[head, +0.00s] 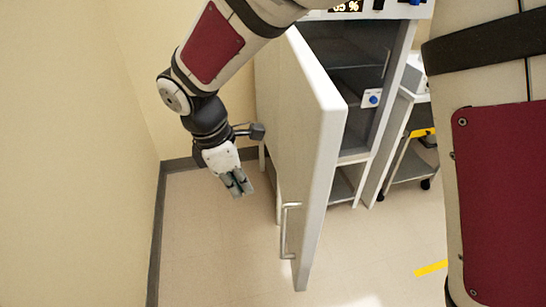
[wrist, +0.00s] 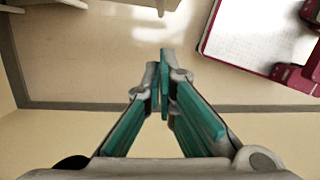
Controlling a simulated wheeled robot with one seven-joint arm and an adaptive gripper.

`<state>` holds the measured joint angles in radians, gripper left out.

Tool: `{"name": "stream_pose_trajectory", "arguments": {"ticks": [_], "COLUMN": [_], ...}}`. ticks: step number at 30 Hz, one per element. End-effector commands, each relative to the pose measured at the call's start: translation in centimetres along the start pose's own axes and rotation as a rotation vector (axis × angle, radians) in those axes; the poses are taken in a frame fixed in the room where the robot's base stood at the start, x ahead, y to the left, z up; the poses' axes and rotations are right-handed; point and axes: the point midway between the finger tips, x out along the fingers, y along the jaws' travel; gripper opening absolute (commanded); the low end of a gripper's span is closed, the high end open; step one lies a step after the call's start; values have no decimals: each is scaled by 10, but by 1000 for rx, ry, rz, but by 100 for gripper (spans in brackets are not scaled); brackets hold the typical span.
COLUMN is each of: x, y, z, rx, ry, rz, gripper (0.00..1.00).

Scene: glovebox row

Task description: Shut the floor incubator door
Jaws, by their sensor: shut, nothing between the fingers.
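The floor incubator (head: 360,60) stands at the back centre in the head view, with shelves showing inside. Its pale door (head: 305,130) stands wide open, swung out towards the camera. A bar handle (head: 287,232) is on the door's outer face, near its lower free edge. My gripper (head: 238,184) is to the left of the door, on its outer side, pointing down and apart from the door in the picture. Its fingers are shut and empty; they meet in the wrist view (wrist: 163,65). Pale parts at the top edge of the wrist view are too cropped to identify.
A wall corner with grey skirting (head: 157,235) lies left of my gripper. A steel cart (head: 408,160) with a yellow item stands right of the incubator. Yellow tape (head: 431,268) marks the floor at right. Floor between the left wall and the door is clear.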

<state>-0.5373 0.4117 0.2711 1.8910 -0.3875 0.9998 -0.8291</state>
Motion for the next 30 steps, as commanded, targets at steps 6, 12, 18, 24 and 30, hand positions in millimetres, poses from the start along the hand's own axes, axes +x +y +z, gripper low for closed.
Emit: {"name": "stream_pose_trajectory", "arguments": {"ticks": [6,12,18,24,30], "x": [15,49,89,108,112], "y": [1,0,-1,0,1], "z": [-7,-7,-6,11,29], "rx": [-33,-31,-31,-25,-29], "ry": [-5,-5,-5,-4,-3], "rz": [-6,-8,-8,-5,-4], "gripper": [0,0,0,0,0]}}
